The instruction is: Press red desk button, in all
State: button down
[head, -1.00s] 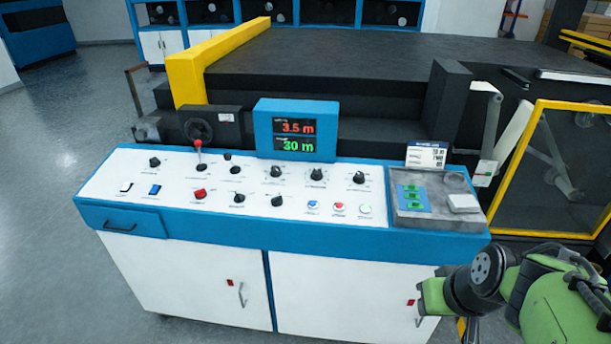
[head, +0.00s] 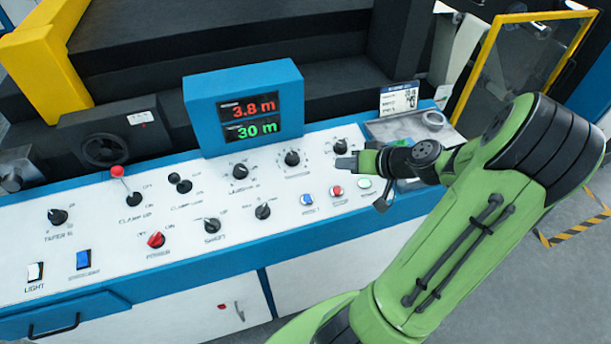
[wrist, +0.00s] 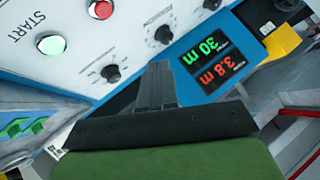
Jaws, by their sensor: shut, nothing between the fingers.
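The red button (head: 337,191) is a small round button on the white desk panel (head: 110,200), between a blue button (head: 307,200) and a green button (head: 365,184). In the wrist view the red button (wrist: 101,9) is at the top edge, partly cut off, beside the lit green START button (wrist: 50,44). My gripper (head: 346,163) is shut and empty, with its tip over the right part of the panel, just behind the red button in the head view.
A blue display box (head: 243,107) reading 3.8 m and 30 m stands behind the panel. Several black knobs, a red-tipped lever (head: 118,172) and a red power knob (head: 156,240) stick up left of my gripper. A grey tray (head: 385,131) lies at right.

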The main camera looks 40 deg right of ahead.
aim_at(341, 194)
jog(key=f+b, duration=0.2)
jog(key=f, duration=0.1)
jog(key=f+b, duration=0.2)
jog(key=b, duration=0.1)
jog(key=f+b, duration=0.2)
jog(key=f, duration=0.1)
jog(key=shift+w+d+f, duration=0.35)
jog(key=shift+w, duration=0.05)
dwell(1.8)
jog(key=shift+f+b, duration=0.35)
jog(key=shift+b, duration=0.2)
jog(key=shift+w+f+b, duration=0.1)
jog(key=shift+f+b, duration=0.25)
jog(key=shift+f, duration=0.05)
dwell(0.5)
jog(key=shift+r+p, duration=0.6)
jog(key=shift+r, duration=0.2)
